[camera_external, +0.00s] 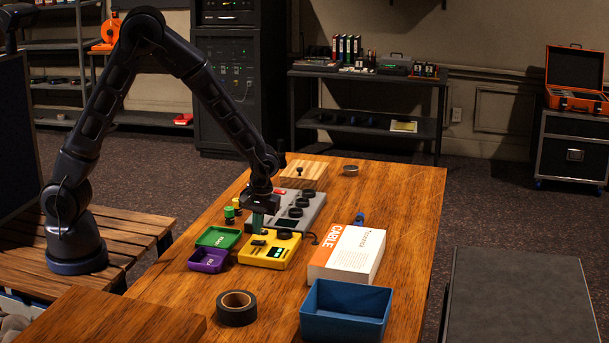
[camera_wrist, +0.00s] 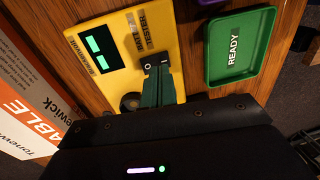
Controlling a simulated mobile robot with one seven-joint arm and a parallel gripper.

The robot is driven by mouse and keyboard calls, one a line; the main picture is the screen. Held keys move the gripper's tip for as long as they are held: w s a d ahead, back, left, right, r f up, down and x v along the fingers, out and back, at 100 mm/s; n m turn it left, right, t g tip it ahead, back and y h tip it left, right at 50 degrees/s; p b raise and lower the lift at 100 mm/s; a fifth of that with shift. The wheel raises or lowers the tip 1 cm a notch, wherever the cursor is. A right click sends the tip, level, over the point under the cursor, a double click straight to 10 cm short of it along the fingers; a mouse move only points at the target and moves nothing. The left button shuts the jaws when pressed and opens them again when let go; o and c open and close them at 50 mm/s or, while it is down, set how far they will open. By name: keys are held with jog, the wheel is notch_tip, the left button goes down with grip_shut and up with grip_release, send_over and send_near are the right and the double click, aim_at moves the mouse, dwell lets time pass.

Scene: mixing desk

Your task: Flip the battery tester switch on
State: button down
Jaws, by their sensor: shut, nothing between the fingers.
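The yellow battery tester (camera_external: 284,253) lies on the wooden desk; in the wrist view the tester (camera_wrist: 112,78) shows two lit green display blocks, a "TESTER" label and a dark knob at its lower edge. Its black switch (camera_wrist: 153,62), marked O and I, is right at my fingertips. My gripper (camera_external: 257,229) points down over the tester's left part. Its teal fingers (camera_wrist: 158,82) are together and empty. I cannot tell whether they touch the switch, and they partly hide it, so its position is unclear.
A green tray (camera_external: 215,247) labelled READY and a purple tray (camera_external: 207,268) sit left of the tester. A grey mixing unit (camera_external: 312,212) with black knobs is behind it. A cable box (camera_external: 345,255), blue bin (camera_external: 345,328) and tape roll (camera_external: 237,313) stand around it.

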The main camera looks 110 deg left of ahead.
aim_at(253, 242)
notch_tip(253, 242, up, 12)
jog(key=s, duration=0.1)
jog(key=shift+s, duration=0.2)
jog(key=shift+f, duration=0.15)
jog(key=s+d+r+m+t, duration=0.3)
jog(key=s+d+r+m, duration=0.65)
jog(key=d+r, duration=0.55)
jog(key=s+d+r+m+t, duration=0.1)
jog(key=s+d+m, duration=0.3)
jog(key=s, duration=0.4)
jog(key=s+d+r+m+t, duration=0.2)
jog(key=s+d+r+m, duration=0.1)
jog(key=s, duration=0.4)
jog(key=d+m, duration=0.1)
jog(key=d, duration=0.1)
jog(key=shift+s+d, duration=0.35)
jog(key=shift+d, duration=0.05)
jog(key=shift+w+m, duration=0.1)
jog(key=shift+m, duration=0.15)
dwell(1.3)
